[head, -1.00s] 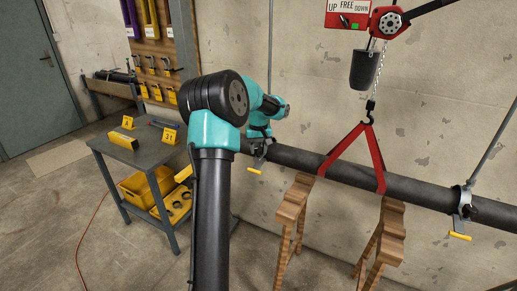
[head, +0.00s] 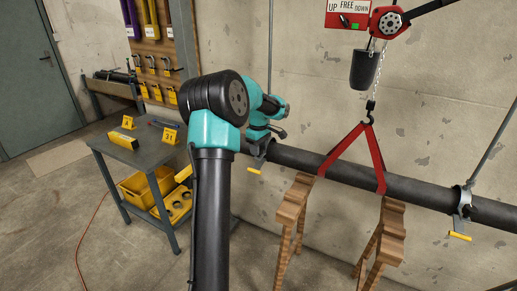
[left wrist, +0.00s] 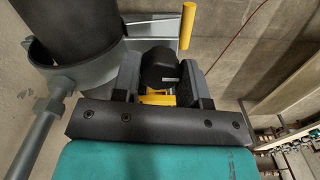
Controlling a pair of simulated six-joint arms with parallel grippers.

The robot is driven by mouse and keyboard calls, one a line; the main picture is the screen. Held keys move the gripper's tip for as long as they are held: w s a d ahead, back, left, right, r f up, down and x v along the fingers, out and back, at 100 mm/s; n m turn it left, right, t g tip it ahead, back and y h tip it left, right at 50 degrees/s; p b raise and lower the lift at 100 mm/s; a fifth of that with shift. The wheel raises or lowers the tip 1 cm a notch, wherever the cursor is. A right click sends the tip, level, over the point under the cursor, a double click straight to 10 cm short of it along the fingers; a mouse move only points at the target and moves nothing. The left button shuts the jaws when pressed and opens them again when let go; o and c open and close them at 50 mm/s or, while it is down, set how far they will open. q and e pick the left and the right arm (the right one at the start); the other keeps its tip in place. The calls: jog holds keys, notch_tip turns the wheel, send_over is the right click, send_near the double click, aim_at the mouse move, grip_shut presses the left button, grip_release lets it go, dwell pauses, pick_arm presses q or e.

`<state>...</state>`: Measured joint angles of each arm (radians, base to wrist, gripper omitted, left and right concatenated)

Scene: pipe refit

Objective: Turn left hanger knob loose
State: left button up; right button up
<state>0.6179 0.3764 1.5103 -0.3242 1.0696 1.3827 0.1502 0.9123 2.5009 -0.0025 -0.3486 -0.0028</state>
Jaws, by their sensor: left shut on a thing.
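The left hanger (head: 260,155) clamps the dark pipe near its left end, with a yellow handle (head: 254,171) below it. In the left wrist view, its grey ring (left wrist: 80,68) goes around the pipe. The black hanger knob (left wrist: 160,66) sits between the two fingers of my left gripper (left wrist: 162,80), which is shut on it. The yellow handle (left wrist: 187,26) stands just beyond the right finger. In the head view my arm hides most of the left fingers. My right gripper is not in view.
A red sling (head: 376,155) from the chain hoist (head: 390,22) goes around the pipe (head: 415,188). Two wooden stands (head: 292,205) (head: 390,235) are below it. The right hanger (head: 464,203) holds the pipe's right part. A grey cart (head: 150,155) stands at left.

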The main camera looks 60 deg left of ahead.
pick_arm(q)
jog(key=shift+r, duration=0.1)
dwell(0.3)
jog(key=o, duration=0.7)
jog(key=shift+c, duration=0.2)
notch_tip(320, 180, up, 17)
jog(key=shift+r, duration=0.2)
dwell(0.4)
